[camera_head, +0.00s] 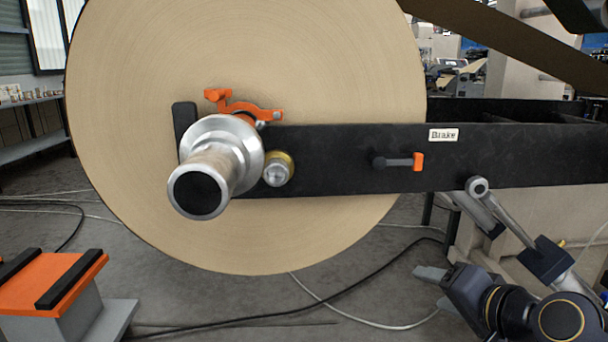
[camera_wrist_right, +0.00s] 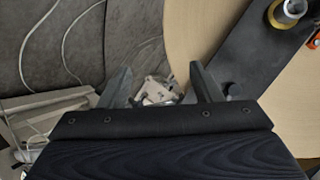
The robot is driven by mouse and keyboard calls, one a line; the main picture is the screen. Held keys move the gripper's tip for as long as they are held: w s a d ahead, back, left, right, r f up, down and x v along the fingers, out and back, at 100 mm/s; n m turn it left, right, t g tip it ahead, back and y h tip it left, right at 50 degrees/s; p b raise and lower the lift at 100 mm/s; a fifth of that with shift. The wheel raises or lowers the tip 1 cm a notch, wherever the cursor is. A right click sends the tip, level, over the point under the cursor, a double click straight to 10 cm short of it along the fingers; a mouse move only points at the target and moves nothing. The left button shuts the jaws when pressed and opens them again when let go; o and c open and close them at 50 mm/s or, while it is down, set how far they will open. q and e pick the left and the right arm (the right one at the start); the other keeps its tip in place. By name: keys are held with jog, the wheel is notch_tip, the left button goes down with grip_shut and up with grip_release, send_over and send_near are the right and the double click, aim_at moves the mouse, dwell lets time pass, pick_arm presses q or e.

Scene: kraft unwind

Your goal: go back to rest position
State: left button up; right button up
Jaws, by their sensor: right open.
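My right gripper (camera_head: 432,287) is at the lower right of the head view, below the black arm of the stand. Its two fingers are apart with nothing between them. In the right wrist view the open fingers (camera_wrist_right: 162,75) point past the roll, with a small pale mechanical part in the background between them. My left gripper is not in view.
A large kraft paper roll (camera_head: 330,60) fills the middle, on a metal shaft (camera_head: 207,172). A black beam (camera_head: 330,160) with a "Brake" label and an orange-tipped lever (camera_head: 400,161) crosses to the right. A grey lever (camera_head: 500,212) stands near my right arm. An orange-topped stand (camera_head: 45,285) is lower left.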

jog(key=s+a+f+n+g, duration=0.2)
jog(key=s+f+n+g, duration=0.4)
jog(key=s+f, duration=1.1)
notch_tip(320, 180, up, 34)
jog(key=s+p, duration=0.2)
jog(key=p, duration=3)
jog(key=shift+p, duration=0.4)
jog(key=shift+c, duration=0.2)
